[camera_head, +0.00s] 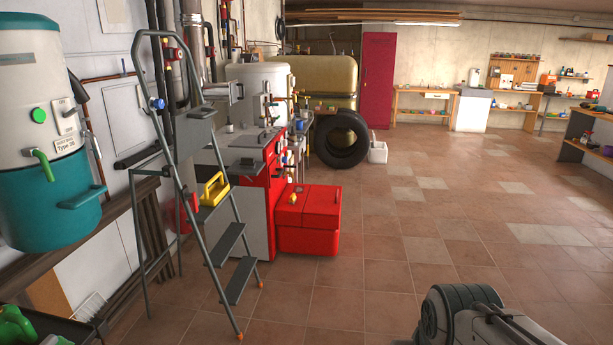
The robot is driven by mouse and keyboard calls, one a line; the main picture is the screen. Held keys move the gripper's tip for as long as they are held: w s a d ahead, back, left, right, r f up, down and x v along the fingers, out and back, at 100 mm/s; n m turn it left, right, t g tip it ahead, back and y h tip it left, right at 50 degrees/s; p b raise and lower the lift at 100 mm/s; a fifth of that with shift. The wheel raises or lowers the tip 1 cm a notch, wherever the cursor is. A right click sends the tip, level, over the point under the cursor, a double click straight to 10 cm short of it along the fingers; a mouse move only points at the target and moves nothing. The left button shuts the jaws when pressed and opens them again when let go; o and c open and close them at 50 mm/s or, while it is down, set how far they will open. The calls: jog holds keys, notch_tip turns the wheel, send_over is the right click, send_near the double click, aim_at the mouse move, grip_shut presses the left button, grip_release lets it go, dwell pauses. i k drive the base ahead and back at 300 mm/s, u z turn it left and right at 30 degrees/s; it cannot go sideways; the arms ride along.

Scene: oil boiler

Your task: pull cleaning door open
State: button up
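The boiler stands left of the middle, behind the stepladder. It has a grey side (248,205) and a red front panel (276,180). A red box-shaped unit (308,222) sits low on the floor at its front. I cannot make out the cleaning door from this angle. The boiler's front faces right and is seen very obliquely, and the red unit covers its lower part. A grey link of my arm (462,318) shows at the bottom right, well apart from the boiler. My gripper's fingers are not in view.
A grey stepladder (231,243) stands in front of the boiler, with a yellow item (213,189) on it. The tiled floor (440,220) to the right is clear.

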aim_at(252, 136)
jog(key=u, duration=0.25)
jog(key=i, duration=1.65)
jog(key=u, duration=0.2)
jog(key=i, duration=1.65)
jog(key=z, duration=0.3)
jog(key=i, duration=1.35)
jog(key=z, duration=0.2)
